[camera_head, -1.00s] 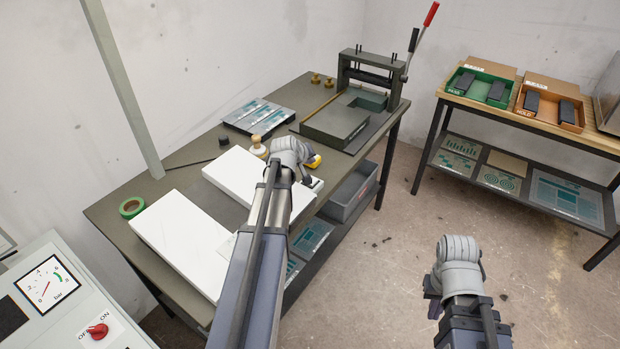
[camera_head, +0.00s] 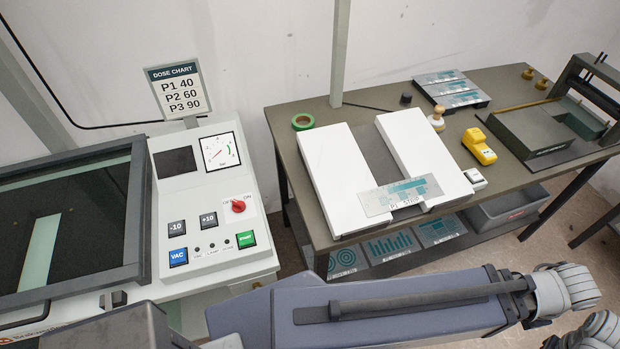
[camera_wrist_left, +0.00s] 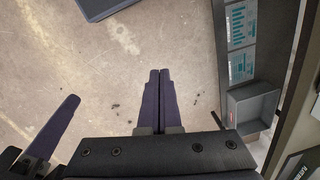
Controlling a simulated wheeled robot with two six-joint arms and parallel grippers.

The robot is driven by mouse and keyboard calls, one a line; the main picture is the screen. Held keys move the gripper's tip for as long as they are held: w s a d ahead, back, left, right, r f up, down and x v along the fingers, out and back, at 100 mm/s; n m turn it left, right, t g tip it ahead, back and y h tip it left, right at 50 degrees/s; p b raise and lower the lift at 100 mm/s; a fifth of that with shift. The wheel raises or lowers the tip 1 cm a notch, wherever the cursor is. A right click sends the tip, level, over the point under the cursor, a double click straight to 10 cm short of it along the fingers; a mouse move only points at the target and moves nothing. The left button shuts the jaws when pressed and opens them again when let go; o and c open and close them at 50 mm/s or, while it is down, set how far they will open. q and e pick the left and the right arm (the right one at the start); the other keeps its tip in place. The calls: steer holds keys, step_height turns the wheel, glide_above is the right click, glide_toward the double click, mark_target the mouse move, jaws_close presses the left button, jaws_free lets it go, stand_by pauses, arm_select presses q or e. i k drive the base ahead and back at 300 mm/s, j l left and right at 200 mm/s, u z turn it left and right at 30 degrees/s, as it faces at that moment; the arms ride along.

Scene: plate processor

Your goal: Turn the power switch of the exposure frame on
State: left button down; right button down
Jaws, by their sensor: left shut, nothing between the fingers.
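The exposure frame is at the left of the head view, with a dark-rimmed glass bed (camera_head: 70,225) and a pale control panel (camera_head: 225,180). Its power switch (camera_head: 238,206) is a red knob between OFF and ON labels, below the round-scale gauge. The knob's exact pointing is too small to tell. My left arm crosses the bottom of the head view, its wrist at the right, away from the switch. My left gripper (camera_wrist_left: 158,102) is shut and empty over the floor in the left wrist view. One finger, apparently of my right gripper (camera_wrist_left: 56,130), shows at the left there.
VAC (camera_head: 178,257), START (camera_head: 246,239), -10 and +10 buttons share the panel. A dose chart (camera_head: 180,92) stands behind it. The table (camera_head: 300,175) to its right carries white blocks, green tape and a yellow tool. A grey bin (camera_wrist_left: 252,108) sits on its lower shelf.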

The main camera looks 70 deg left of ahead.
mark_target(238, 207)
steer(key=k, duration=0.6)
steer(key=u, duration=2.7)
steer(key=l+u, duration=0.15)
steer(key=u, duration=0.15)
steer(key=k+l+u, duration=0.1)
steer(key=u, duration=0.2)
steer(key=k+l, duration=0.15)
steer(key=l, duration=0.2)
steer(key=k+l, duration=0.15)
steer(key=l, duration=0.25)
steer(key=i+j, duration=0.1)
steer(key=i, duration=0.25)
steer(key=z, duration=0.4)
